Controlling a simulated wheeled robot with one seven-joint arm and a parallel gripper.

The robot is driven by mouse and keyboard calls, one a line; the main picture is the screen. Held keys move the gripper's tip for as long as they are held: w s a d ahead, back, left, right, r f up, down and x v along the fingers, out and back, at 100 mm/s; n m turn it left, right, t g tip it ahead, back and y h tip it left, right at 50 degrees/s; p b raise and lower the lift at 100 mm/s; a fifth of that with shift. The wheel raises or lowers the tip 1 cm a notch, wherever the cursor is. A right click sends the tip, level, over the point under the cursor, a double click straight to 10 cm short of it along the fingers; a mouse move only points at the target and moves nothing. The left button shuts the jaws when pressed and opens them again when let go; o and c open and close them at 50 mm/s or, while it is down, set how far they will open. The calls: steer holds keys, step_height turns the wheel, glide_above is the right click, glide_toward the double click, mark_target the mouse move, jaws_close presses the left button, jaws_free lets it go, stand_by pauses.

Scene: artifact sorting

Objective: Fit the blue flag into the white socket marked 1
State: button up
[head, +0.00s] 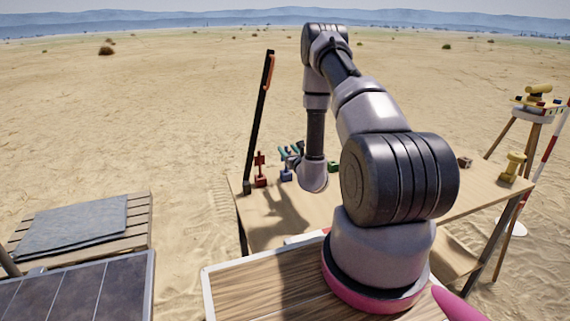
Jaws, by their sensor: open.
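My gripper (289,152) is small in the head view, beyond the left part of the table, at the end of my bent arm. Its two teal-tipped fingers look apart, with nothing visible between them. A small blue object (286,174) stands on the table just below the fingers in the picture. It may be the blue flag, but its shape is too small to tell. Whether the fingers touch it cannot be told. I cannot make out the white socket marked 1; my arm hides much of the table.
The wooden table (262,236) also bears a red object (260,172), a green object (333,166) and a yellow object (513,166). A tall black pole (259,120) rises at its left edge. A tripod stand (533,112) is at right. A pallet (140,230) lies at left.

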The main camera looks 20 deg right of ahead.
steer(key=w, duration=0.5)
steer(key=shift+w+d+f, duration=0.1)
steer(key=shift+w+f, duration=0.05)
steer(key=shift+f, duration=0.05)
jaws_close()
stand_by(1.2)
